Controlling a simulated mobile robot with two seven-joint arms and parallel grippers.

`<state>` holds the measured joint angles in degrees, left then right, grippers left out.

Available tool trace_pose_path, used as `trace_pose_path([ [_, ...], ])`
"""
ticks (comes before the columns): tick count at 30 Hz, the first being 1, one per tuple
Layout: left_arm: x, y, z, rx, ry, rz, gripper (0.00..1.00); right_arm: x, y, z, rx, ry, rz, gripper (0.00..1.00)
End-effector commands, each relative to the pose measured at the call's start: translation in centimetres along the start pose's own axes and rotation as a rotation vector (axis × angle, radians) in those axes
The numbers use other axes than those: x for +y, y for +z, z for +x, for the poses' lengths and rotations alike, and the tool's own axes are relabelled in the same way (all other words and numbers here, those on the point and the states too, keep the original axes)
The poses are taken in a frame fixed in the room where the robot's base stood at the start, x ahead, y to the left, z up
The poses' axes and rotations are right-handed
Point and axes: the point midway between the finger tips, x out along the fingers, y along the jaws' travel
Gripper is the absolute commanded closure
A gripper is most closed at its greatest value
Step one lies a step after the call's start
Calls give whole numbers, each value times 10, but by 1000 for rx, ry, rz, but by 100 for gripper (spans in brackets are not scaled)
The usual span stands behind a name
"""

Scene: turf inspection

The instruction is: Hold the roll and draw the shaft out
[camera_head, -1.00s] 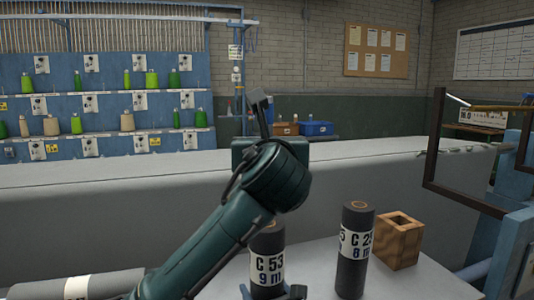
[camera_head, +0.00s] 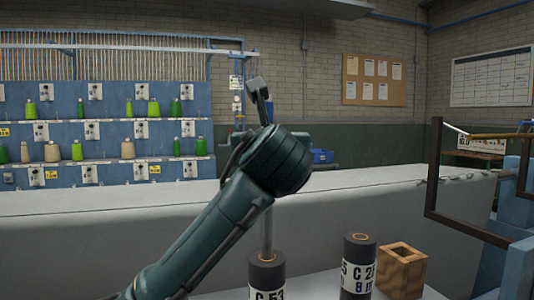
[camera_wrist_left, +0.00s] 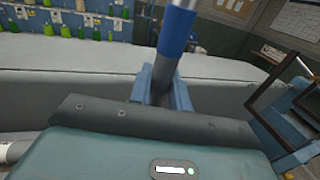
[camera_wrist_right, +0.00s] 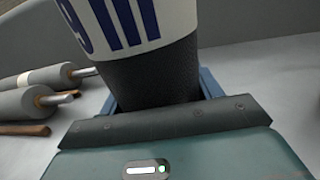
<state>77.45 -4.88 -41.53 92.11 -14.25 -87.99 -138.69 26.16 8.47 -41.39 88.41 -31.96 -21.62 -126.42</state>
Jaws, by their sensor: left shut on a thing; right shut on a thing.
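The dark roll marked C 53 (camera_head: 266,274) stands upright at the bottom of the head view, cut off by the frame edge. A grey shaft (camera_head: 267,232) rises straight out of its top and passes behind my left arm. In the left wrist view my left gripper (camera_wrist_left: 165,90) is shut on the shaft, which has a blue band (camera_wrist_left: 176,38) above the jaws. In the right wrist view my right gripper (camera_wrist_right: 160,92) is shut on the roll's dark lower body, below its white label (camera_wrist_right: 125,22). My left arm hides the left jaws in the head view.
A second upright roll (camera_head: 359,268), marked C 2-something, stands to the right beside an open wooden box (camera_head: 402,270). A dark frame (camera_head: 436,180) stands at the right. More rolls with metal shaft ends (camera_wrist_right: 40,98) lie in the right wrist view. A long grey surface (camera_head: 370,178) runs behind.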

Motion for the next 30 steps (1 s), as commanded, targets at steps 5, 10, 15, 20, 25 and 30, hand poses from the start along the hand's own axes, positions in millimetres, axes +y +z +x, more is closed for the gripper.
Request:
trace_pose_path([
  [5,0,13,-1,-4,-2,-1,100,0,-1,0,2,-1,0,80],
  [10,0,23,-1,-5,-1,-1,100,0,-1,0,2,-1,0,80],
  [15,0,33,-1,-4,-2,-1,100,0,-1,0,2,-1,0,80],
  [20,0,43,-1,-5,-2,-2,100,0,-1,0,2,-1,0,80],
  [25,0,53,-1,-5,-2,-2,100,0,-1,0,2,-1,0,80],
  [30,0,63,-1,-5,-1,-1,100,0,-1,0,2,-1,0,80],
])
